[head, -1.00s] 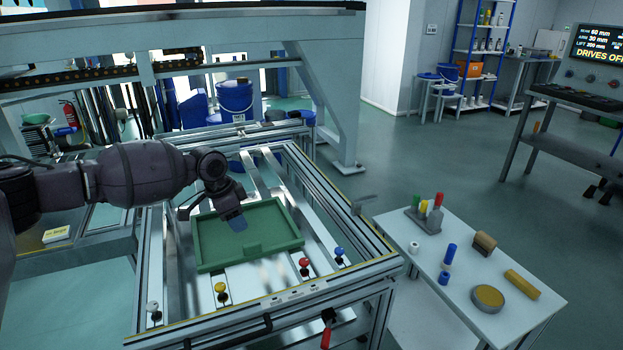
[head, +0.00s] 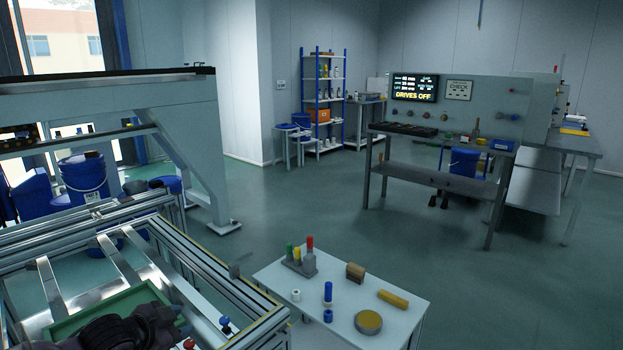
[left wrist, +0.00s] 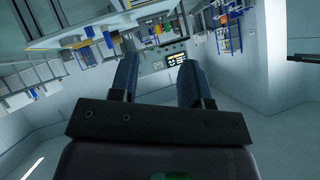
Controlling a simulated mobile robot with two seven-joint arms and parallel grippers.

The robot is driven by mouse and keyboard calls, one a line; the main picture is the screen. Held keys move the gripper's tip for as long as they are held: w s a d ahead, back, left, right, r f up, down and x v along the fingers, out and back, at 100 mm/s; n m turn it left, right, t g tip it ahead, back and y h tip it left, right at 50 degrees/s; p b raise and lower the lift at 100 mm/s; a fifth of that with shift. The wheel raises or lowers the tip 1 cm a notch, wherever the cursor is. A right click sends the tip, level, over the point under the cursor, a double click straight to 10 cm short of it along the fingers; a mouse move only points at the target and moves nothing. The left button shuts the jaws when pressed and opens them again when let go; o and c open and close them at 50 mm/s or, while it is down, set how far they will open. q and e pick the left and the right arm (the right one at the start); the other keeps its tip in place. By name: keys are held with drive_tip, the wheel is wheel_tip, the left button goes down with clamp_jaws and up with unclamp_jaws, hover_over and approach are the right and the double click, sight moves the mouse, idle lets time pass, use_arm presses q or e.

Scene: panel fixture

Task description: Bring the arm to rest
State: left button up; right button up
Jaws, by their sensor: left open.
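My left arm shows only in part at the bottom left of the head view, in front of the green tray on the panel fixture (head: 190,252). In the left wrist view the two blue-grey fingers of my left gripper (left wrist: 158,78) stand well apart with nothing between them. Past them that view shows the tilted room, with no work surface close to the fingertips. The green tray (head: 90,306) is partly hidden by my arm and cut by the frame. My right gripper is in neither view.
A white side table (head: 388,333) with bottles, a blue tube (head: 328,292), a yellow bar (head: 393,299) and a round tin (head: 368,322) stands right of the fixture. A control bench with a "DRIVES OFF" screen (head: 414,88) is farther right. Open floor (head: 290,215) lies between.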

use_arm(q)
drive_tip(key=s+d+f+n+t+p, duration=0.1)
drive_tip(key=s+d, duration=0.1)
drive_tip(key=s, duration=0.5)
drive_tip(key=s+d+f+n+t+p, duration=0.1)
drive_tip(key=s+d+n+t+p, duration=0.15)
drive_tip(key=s, duration=0.45)
drive_tip(key=s+a+f+n+g+y+p, duration=0.1)
drive_tip(key=s+f+n+y, duration=0.1)
drive_tip(key=s, duration=0.9)
drive_tip(key=s+a+f+n+g+y+p, duration=0.2)
drive_tip(key=s+f, duration=0.3)
drive_tip(key=s, duration=0.7)
drive_tip(key=shift+s+f+n, duration=0.15)
drive_tip(key=shift+f+n, duration=0.15)
drive_tip(key=shift+n, duration=0.55)
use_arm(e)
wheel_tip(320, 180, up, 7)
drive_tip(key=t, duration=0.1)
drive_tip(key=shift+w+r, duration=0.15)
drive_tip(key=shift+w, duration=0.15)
